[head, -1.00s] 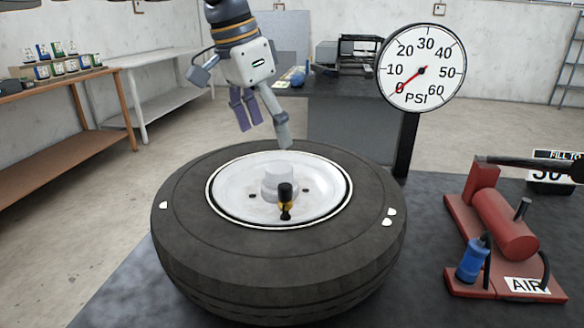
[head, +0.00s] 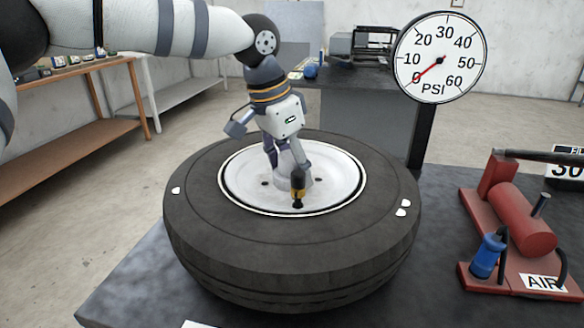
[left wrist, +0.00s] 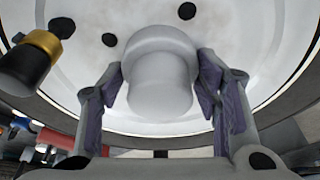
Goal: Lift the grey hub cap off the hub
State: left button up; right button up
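The grey hub cap (left wrist: 160,75) is a short, rounded stepped cylinder at the centre of the white wheel hub (head: 338,188). In the head view it is mostly hidden behind my left gripper (head: 286,165) and the black and yellow valve (head: 298,188). In the left wrist view my left gripper's purple-padded fingers (left wrist: 160,82) are open on either side of the cap, their tips very close to its sides. I cannot tell whether they touch it. The cap sits on the hub. My right gripper is not in view.
The hub lies in a black tyre (head: 290,255) on a dark table (head: 130,300). The valve stands up from the rim near the gripper, at left in the wrist view (left wrist: 30,60). A red air compressor (head: 515,225) and a pressure gauge (head: 440,57) reading near 0 stand right.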

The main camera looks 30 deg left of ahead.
pick_arm(q)
jog(key=shift+f, duration=0.1)
jog(key=shift+c, duration=0.8)
jog(key=shift+r, duration=0.35)
jog(key=v, duration=0.3)
jog(key=shift+w+d+r, duration=0.15)
jog(key=shift+w+d, duration=0.1)
jog(key=s+d+r+p, duration=0.1)
jog(key=s+d+r, duration=0.2)
jog(key=s+r, duration=1)
jog(key=shift+s+d+r, duration=0.2)
jog(key=shift+d+r, duration=0.05)
jog(key=shift+r, duration=0.35)
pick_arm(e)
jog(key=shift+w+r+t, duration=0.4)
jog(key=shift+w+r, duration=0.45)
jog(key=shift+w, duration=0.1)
